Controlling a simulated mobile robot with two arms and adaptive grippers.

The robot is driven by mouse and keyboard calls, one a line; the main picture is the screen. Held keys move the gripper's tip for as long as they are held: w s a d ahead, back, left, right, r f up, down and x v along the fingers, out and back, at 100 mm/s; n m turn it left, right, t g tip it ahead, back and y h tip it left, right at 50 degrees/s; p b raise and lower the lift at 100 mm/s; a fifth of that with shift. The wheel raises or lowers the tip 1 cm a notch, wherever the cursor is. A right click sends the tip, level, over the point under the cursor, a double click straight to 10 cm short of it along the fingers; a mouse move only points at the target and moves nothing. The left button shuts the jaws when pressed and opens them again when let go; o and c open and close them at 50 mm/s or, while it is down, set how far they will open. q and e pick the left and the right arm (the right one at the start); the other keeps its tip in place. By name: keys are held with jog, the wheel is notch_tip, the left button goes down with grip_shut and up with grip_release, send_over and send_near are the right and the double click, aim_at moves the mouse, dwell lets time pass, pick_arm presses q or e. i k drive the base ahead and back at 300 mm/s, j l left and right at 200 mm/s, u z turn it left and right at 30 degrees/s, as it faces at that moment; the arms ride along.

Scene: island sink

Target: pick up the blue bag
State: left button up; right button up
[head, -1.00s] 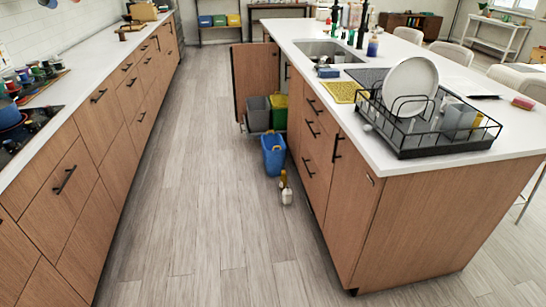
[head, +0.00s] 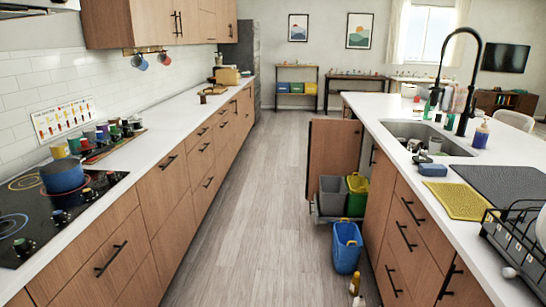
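A blue bag-like container (head: 347,250) with an open top stands upright on the floor, right of the picture's middle. It is in front of the open cabinet door (head: 332,160) of the island. Just behind it, a grey bin (head: 332,197) and a green bin (head: 357,194) sit side by side on a pull-out at the cabinet. Neither of my grippers shows in the head view.
The wooden floor aisle (head: 240,230) left of the blue bag is clear. A bottle (head: 354,285) stands on the floor in front of the bag. The island with its sink (head: 440,140) bounds the right, and the counter with a blue pot (head: 63,178) bounds the left.

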aim_at(346, 247)
jog(key=i+j, duration=0.1)
jog(key=i, duration=1.85)
jog(key=i+z, duration=0.2)
jog(key=i, duration=0.4)
jog(key=i+j+z, duration=0.15)
jog(key=i, duration=0.45)
jog(key=i+j+z, duration=0.2)
jog(key=i, duration=0.45)
jog(key=l, duration=0.1)
